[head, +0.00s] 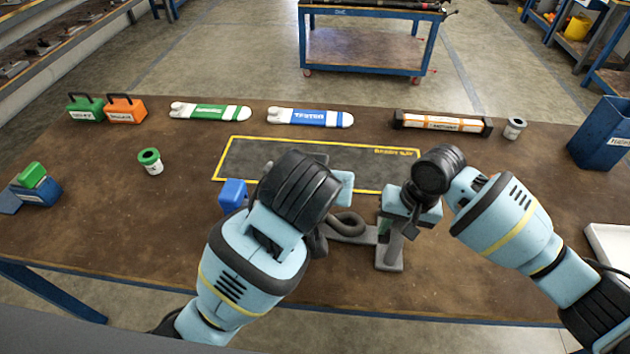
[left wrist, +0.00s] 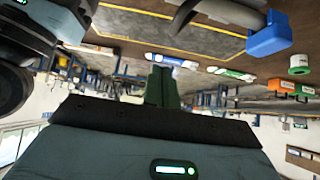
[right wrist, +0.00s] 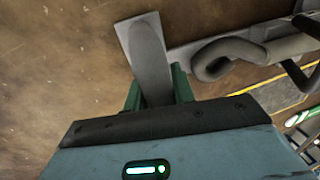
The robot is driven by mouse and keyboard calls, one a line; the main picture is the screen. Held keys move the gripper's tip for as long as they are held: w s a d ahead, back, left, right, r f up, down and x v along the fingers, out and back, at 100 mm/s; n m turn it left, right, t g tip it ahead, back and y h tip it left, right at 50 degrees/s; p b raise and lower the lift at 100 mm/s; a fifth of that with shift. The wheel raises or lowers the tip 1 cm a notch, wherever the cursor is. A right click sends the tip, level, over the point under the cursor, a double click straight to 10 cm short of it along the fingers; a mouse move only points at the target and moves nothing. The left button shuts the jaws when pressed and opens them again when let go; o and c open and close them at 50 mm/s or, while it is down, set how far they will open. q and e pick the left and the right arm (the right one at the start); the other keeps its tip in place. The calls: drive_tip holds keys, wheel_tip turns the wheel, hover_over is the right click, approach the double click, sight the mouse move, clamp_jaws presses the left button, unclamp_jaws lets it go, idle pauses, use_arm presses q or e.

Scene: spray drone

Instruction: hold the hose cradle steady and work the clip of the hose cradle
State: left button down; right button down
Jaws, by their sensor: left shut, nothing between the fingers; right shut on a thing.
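The hose cradle (head: 390,262) is a grey piece near the table's front, with a flat foot and a bar running left to a curled grey hose (head: 347,224). My right gripper (right wrist: 158,88) is shut on the cradle's grey upright (right wrist: 150,50), with a green finger on each side of it. My left gripper (left wrist: 163,84) is shut and empty, its green fingers together. In the head view its fingertips are hidden by my left arm. A blue block (head: 233,193) stands left of my left wrist; in the left wrist view it (left wrist: 268,36) adjoins a grey curved part. I cannot make out the clip.
A yellow-outlined dark mat (head: 270,160) lies behind the cradle. A blue bin (head: 603,140) stands at the right.

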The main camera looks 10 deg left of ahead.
use_arm(q)
drive_tip(key=v, duration=0.6)
use_arm(e)
drive_tip(key=c, duration=1.1)
unclamp_jaws()
drive_tip(key=r, duration=0.4)
drive_tip(key=d+r, duration=0.1)
drive_tip(key=r, duration=0.2)
drive_tip(key=d+r, duration=0.1)
drive_tip(key=r, duration=0.3)
drive_tip(key=shift+s+d+r, duration=0.1)
drive_tip(key=shift+d+r, duration=0.1)
drive_tip(key=shift+r, duration=0.15)
use_arm(q)
drive_tip(key=shift+s, duration=0.1)
